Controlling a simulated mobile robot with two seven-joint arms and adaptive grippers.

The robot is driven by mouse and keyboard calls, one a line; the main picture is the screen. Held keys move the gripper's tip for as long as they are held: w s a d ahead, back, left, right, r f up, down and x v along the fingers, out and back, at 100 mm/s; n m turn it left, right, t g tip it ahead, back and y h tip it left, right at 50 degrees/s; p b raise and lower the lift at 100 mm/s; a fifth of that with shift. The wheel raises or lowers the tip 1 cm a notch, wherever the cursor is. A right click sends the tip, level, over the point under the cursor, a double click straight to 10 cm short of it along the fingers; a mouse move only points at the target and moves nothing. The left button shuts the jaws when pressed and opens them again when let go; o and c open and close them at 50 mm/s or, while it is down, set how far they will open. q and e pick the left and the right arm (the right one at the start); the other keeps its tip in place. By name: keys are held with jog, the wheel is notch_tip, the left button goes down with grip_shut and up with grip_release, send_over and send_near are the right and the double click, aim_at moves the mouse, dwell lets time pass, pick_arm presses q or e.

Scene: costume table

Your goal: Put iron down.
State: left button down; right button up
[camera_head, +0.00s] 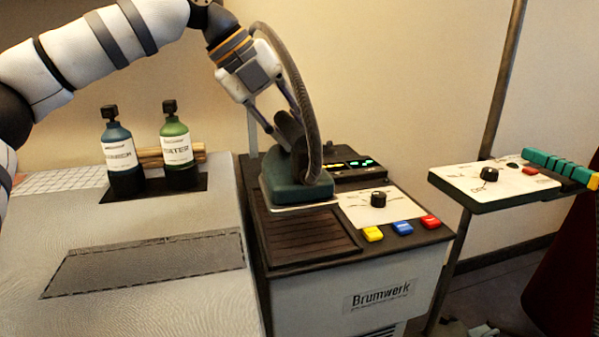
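The iron (298,188) is dark green with a pale soleplate and a thick grey hose rising from it. It is over the dark slatted rest (300,236) on the left part of the Brumwerk steam station (345,285). I cannot tell whether its sole touches the rest. My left gripper (285,125) comes down from above with its fingers at the iron's black handle, and it appears closed around it. The fingertips are partly hidden by the handle and the hose. My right gripper is not in view.
A blue bottle (121,155) and a green bottle (177,146) stand on a dark mat on the grey ironing surface (180,308). A knob and yellow, blue and red buttons (402,228) lie right of the rest. A control panel (500,183) on a pole stands farther right.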

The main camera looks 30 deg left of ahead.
aim_at(287, 153)
pick_arm(q)
jog(key=w+f, duration=0.1)
jog(key=f, duration=0.1)
jog(key=w+a+f, duration=0.1)
jog(key=w+f, duration=0.1)
jog(key=shift+a+f+b, duration=0.15)
jog(key=shift+b, duration=0.15)
jog(key=f, duration=0.3)
jog(key=shift+w+a+f, duration=0.15)
jog(key=shift+w+f, duration=0.2)
jog(key=shift+f, duration=0.05)
jog(key=shift+r, duration=0.1)
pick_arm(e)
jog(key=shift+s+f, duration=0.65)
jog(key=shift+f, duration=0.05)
pick_arm(q)
jog(key=c, duration=1.3)
grip_release()
jog(key=shift+s+f, duration=0.1)
jog(key=shift+f, duration=0.1)
jog(key=shift+c, duration=0.2)
jog(key=p+v, duration=0.1)
jog(key=v, duration=1.1)
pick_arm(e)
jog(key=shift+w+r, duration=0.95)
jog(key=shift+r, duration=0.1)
